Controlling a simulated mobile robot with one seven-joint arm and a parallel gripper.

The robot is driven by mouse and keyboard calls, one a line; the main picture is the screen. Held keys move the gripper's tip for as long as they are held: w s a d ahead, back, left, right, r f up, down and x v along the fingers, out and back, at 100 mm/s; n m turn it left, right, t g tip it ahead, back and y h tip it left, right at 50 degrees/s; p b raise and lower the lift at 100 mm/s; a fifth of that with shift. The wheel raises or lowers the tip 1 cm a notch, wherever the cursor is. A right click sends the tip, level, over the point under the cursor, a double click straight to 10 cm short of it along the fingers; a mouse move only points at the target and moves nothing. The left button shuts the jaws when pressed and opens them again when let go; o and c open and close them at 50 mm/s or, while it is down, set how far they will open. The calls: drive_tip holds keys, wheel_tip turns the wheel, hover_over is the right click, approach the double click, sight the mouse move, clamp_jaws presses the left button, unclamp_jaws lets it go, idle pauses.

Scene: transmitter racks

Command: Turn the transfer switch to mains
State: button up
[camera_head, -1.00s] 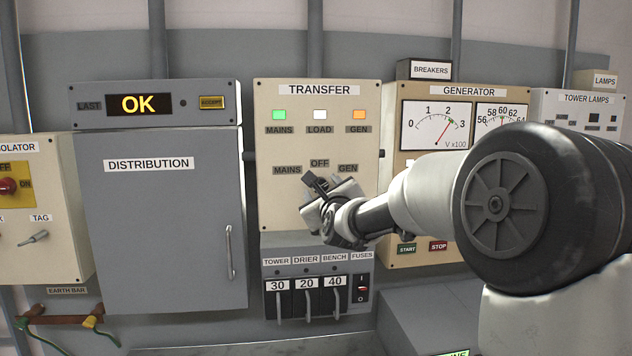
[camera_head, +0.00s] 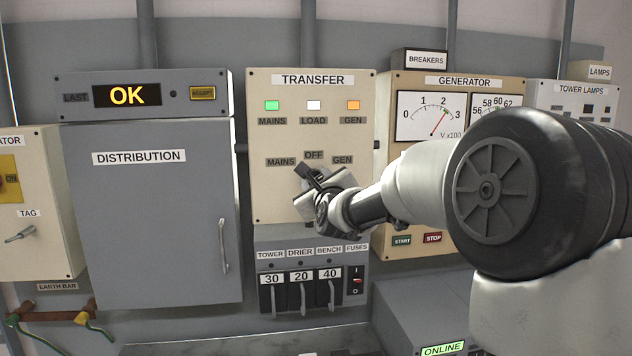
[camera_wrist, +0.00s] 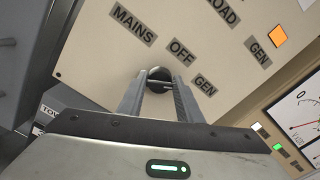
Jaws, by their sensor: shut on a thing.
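The cream transfer panel (camera_head: 262,200) stands in the middle of the head view, with green, white and orange lamps lit above the labels MAINS, LOAD and GEN. Below them are the switch position labels MAINS, OFF and GEN. My gripper (camera_head: 309,178) is at the transfer switch (camera_wrist: 159,74), below the OFF label. In the wrist view my two fingers (camera_wrist: 160,88) are closed on the dark switch handle. In the head view my gripper and wrist hide most of the switch, so its exact pointing is hard to tell.
The grey distribution cabinet (camera_head: 150,220) is left of the panel. The generator panel (camera_head: 455,82) is to the right, partly behind my arm. Fuse handles (camera_head: 302,292) sit just below the switch. A grey box (camera_head: 420,310) stands low at the right.

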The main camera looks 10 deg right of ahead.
drive_tip(key=n+b, duration=1.4)
drive_tip(key=n, duration=0.9)
drive_tip(key=shift+f+n, duration=0.15)
drive_tip(key=shift+n, duration=0.15)
idle(0.5)
drive_tip(key=o, duration=1)
drive_tip(key=shift+f+b, duration=0.15)
drive_tip(key=shift+b, duration=0.15)
